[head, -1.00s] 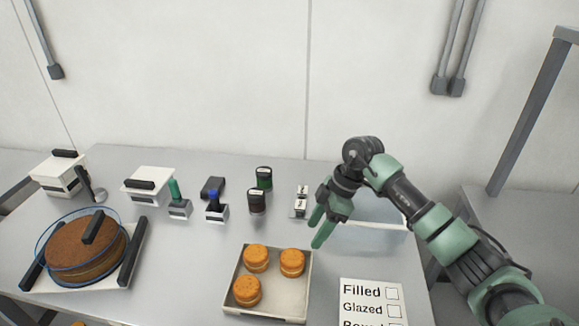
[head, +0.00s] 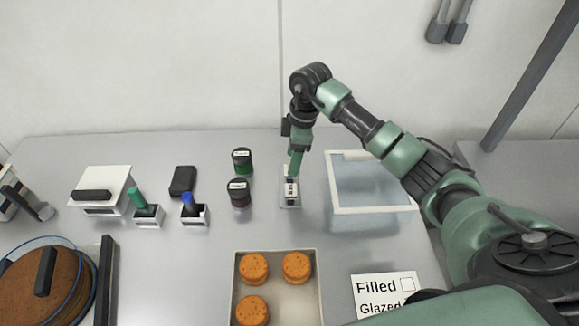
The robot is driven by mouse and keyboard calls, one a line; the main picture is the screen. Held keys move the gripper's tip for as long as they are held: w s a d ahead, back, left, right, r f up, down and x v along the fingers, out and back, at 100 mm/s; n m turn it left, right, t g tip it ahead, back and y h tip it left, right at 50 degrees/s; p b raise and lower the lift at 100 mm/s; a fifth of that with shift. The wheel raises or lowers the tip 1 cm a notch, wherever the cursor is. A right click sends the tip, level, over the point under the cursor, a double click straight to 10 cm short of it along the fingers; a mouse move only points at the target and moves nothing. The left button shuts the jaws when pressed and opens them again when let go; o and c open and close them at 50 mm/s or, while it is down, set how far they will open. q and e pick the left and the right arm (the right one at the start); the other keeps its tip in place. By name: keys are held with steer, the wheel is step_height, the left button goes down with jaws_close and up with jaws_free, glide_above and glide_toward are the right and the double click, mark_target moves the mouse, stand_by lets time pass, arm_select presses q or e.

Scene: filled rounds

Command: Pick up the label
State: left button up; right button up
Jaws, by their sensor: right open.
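A white label (head: 291,188) with dark print lies on a small grey holder (head: 290,206) at the middle of the table. Its print is too small to read. My right gripper (head: 296,166) points down just above and behind the label's far end. It is open, with nothing seen between its fingers, and the fingers overlap in this view. I cannot tell whether a fingertip touches the label. My left gripper is out of view.
A clear bin (head: 372,211) with a white rim stands right of the holder. Two dark jars (head: 239,194) stand left of it. A tray (head: 306,301) with three filled rounds and a checklist card (head: 367,298) lie nearer. Green- and blue-handled tools (head: 188,201) stand further left.

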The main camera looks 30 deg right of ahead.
steer(key=shift+w+a+f, duration=0.1)
steer(key=shift+f, duration=0.65)
steer(key=shift+w+a+f, duration=0.1)
steer(key=shift+f, duration=0.6)
steer(key=c, duration=0.6)
